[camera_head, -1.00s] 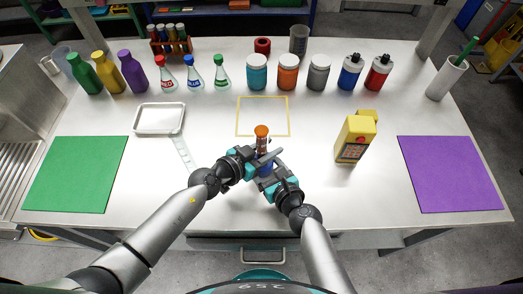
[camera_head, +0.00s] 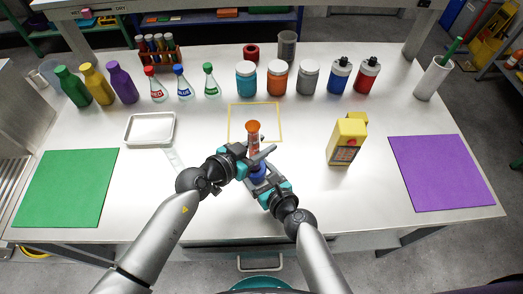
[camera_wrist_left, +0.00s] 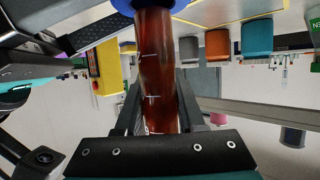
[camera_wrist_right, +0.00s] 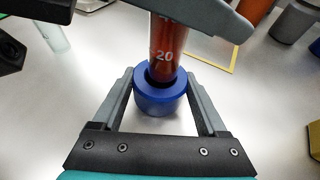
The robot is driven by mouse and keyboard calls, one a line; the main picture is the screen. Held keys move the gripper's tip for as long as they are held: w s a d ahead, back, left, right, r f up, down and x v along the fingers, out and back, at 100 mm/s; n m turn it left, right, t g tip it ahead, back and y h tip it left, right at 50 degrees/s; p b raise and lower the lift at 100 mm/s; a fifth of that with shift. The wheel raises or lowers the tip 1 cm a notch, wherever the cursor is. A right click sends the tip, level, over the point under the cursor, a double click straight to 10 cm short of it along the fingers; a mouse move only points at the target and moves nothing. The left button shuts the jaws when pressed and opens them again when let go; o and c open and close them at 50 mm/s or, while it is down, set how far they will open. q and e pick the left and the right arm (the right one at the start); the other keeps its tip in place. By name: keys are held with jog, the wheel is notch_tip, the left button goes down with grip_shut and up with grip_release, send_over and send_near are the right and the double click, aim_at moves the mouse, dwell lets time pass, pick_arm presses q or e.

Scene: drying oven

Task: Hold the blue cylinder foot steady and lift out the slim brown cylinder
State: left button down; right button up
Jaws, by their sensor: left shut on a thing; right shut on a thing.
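The slim brown cylinder (camera_head: 254,146) stands upright with an orange top (camera_head: 253,127) at the front middle of the table. My left gripper (camera_head: 257,156) is shut around its shaft; the left wrist view shows the brown shaft (camera_wrist_left: 157,70) between the fingers. The blue cylinder foot (camera_head: 258,172) is below it, with its ring (camera_wrist_right: 162,95) between the fingers of my right gripper (camera_wrist_right: 160,88), which is shut on it. In the right wrist view the shaft's lower end is still within the ring's opening. How deep it sits is hidden.
A yellow square outline (camera_head: 279,108) lies empty just behind the grippers. A yellow device (camera_head: 347,140) stands to the right, a white tray (camera_head: 150,128) to the left. Bottles and jars (camera_head: 277,77) line the back. Green (camera_head: 65,188) and purple (camera_head: 440,172) mats lie at the sides.

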pick_arm(q)
jog(key=shift+r, duration=2.95)
pick_arm(e)
jog(key=o, duration=1.2)
jog(key=shift+o, duration=0.2)
jog(key=shift+s, duration=0.15)
jog(key=v, duration=1.1)
jog(key=shift+s+d+r, duration=0.25)
